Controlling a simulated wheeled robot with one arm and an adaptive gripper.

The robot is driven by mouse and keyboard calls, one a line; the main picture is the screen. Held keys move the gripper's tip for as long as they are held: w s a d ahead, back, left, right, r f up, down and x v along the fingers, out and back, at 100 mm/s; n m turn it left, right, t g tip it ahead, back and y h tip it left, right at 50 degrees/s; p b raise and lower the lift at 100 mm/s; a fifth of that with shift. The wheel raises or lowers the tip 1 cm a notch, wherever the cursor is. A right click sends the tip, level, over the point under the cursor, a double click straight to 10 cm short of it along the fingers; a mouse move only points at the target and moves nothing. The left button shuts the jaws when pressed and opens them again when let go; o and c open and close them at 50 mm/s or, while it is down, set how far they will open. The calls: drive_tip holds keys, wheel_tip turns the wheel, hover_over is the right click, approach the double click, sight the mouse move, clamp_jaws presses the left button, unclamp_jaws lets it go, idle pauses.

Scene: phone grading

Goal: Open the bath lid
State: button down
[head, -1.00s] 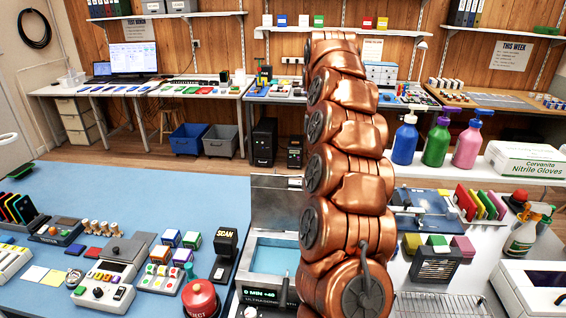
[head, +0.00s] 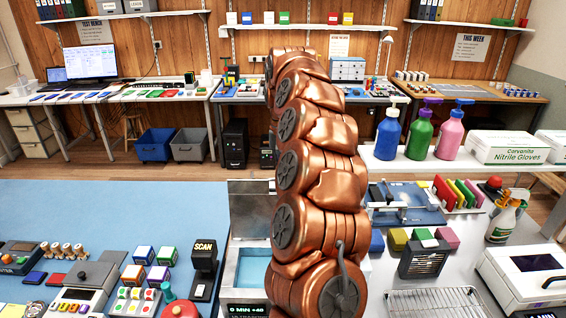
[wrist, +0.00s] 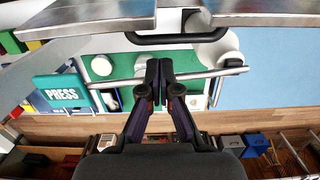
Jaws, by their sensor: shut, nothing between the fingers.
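The ultrasonic bath (head: 246,309) stands at the front middle of the head view, with a lit display on its front. Its opening shows pale blue inside, and a grey metal panel (head: 250,200), apparently its lid, stands raised at the back. My arm covers the right side of both. My gripper (wrist: 160,64) shows in the wrist view, its fingers together and empty; the arm hides it in the head view. Metal slabs cross the top of the wrist view beside a black bar handle (wrist: 180,40); whether these belong to the lid I cannot tell. No contact with the fingers shows.
A black SCAN unit (head: 205,265) and coloured cubes stand left of the bath. A wire rack (head: 436,303), a dark slotted holder (head: 425,260) and a white handled box (head: 525,275) are to the right. A green PRESS sign (wrist: 60,93) shows in the wrist view.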

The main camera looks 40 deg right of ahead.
drive_tip(key=shift+s+a+f+p, duration=0.15)
drive_tip(key=shift+f+p, duration=0.3)
drive_tip(key=shift+f, duration=1.35)
drive_tip(key=shift+a+b, duration=0.1)
drive_tip(key=shift+b, duration=0.55)
drive_tip(key=s+t+b, duration=0.1)
drive_tip(key=b, duration=0.2)
drive_tip(key=s+a+r+h+b, duration=0.1)
drive_tip(key=b, duration=0.1)
drive_tip(key=shift+s+a+r+t+b, duration=0.1)
drive_tip(key=shift+a+r+t+b, duration=0.2)
drive_tip(key=shift+t+b, duration=0.1)
